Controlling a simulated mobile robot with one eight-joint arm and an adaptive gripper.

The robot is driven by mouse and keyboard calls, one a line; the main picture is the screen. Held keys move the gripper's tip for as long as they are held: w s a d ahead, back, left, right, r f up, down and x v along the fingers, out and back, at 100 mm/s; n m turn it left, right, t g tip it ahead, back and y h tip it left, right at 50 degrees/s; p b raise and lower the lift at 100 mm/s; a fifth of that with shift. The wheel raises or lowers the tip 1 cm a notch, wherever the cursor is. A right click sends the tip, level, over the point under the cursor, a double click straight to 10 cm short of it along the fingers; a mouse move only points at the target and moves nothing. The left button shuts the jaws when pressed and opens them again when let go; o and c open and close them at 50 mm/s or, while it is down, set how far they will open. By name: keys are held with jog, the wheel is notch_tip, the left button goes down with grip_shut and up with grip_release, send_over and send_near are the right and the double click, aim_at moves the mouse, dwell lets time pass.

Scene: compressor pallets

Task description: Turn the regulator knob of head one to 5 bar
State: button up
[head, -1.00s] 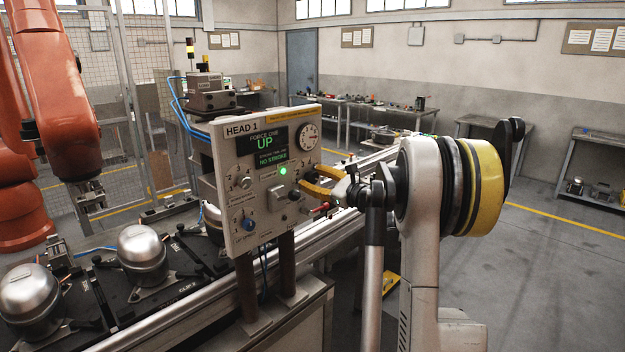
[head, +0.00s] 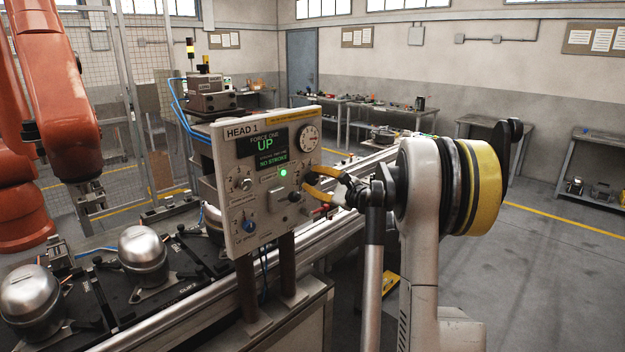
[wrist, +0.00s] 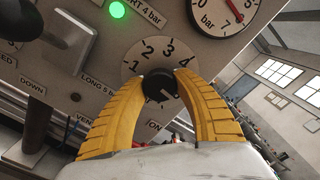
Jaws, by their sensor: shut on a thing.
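The HEAD 1 panel (head: 232,215) faces me, and its screen reads UP and NO STROKE. The regulator knob (wrist: 160,85) is black and sits on a round pale dial (wrist: 151,62) marked 1, 2, 3, 4; the right part of the dial is hidden by a finger. My gripper (wrist: 163,82) is shut on the knob, with a yellow finger on either side. A pale mark shows low on the knob, near the right finger. My gripper (head: 309,182) also shows at the panel's right side in the head view. The pressure gauge (wrist: 212,12) is cut off; its red needle shows near the 7.
A green lamp (wrist: 117,9) is lit beside the dial. Silver compressors (head: 143,247) stand on the line at left, near an orange robot arm (head: 55,90).

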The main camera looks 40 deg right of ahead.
jog(key=n, duration=0.6)
jog(key=shift+d+r+n+p, duration=0.1)
jog(key=shift+n+p, duration=0.2)
jog(key=shift+n, duration=0.1)
dwell(0.4)
jog(key=o, duration=1.2)
jog(key=s, duration=1.2)
jog(key=shift+d, duration=0.4)
